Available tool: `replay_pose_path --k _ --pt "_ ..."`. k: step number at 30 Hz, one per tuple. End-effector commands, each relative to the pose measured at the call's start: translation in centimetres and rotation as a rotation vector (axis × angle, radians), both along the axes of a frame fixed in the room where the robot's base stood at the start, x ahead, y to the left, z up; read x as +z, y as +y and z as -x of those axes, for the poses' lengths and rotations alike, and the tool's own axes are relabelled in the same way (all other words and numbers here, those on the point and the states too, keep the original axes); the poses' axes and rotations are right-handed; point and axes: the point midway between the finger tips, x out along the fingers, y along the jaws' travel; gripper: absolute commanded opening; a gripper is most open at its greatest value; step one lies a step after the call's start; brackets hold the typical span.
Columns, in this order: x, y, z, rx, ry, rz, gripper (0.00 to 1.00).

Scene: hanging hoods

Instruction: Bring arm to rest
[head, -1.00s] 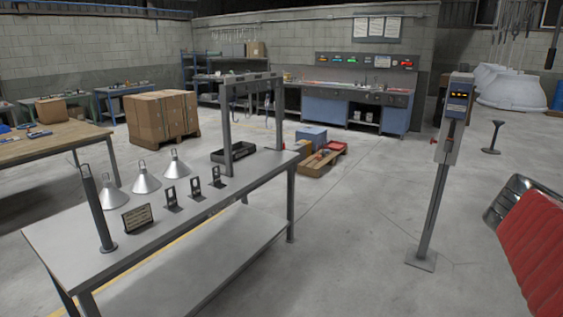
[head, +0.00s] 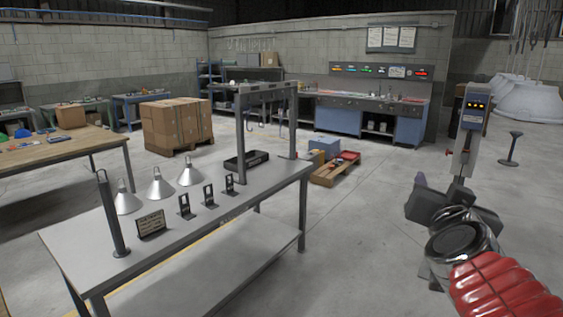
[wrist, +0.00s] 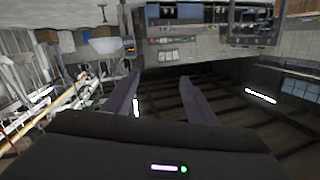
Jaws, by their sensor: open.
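My gripper (head: 421,180) is at the right of the head view, at the end of my red-sleeved arm, raised in front of the grey control post. In the wrist view its two fingers (wrist: 160,88) stand apart with nothing between them. The wrist view is upside down, with the room's floor at the top and the dark roof below. In the head view the gripper is clear of the steel table (head: 190,220) on the left.
Three metal hoods (head: 160,186) stand on the table near a rack (head: 267,88) with hooks. A black tray (head: 246,161) lies beside it. The control post (head: 468,130) is just behind my gripper. Open floor lies between table and post.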

Motion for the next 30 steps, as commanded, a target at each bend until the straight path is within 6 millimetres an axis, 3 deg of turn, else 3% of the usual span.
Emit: replay_pose_path --k 3,7,12,15,22,27,30 --pt "-2.6 5.5 -0.7 0.175 0.087 -0.015 0.52" --pt "-6.1 10.7 -0.2 0.337 0.212 -0.035 0.52" --pt "-11.3 16.1 2.6 0.496 0.412 -0.057 0.52" --pt "-14.5 18.2 5.0 0.558 0.546 -0.064 0.52" --pt "-21.0 19.9 11.9 0.603 0.864 -0.059 0.52" --pt "-23.3 19.2 15.3 0.577 1.004 -0.047 0.52" --pt "-23.6 19.0 15.9 0.567 1.030 -0.045 0.52"
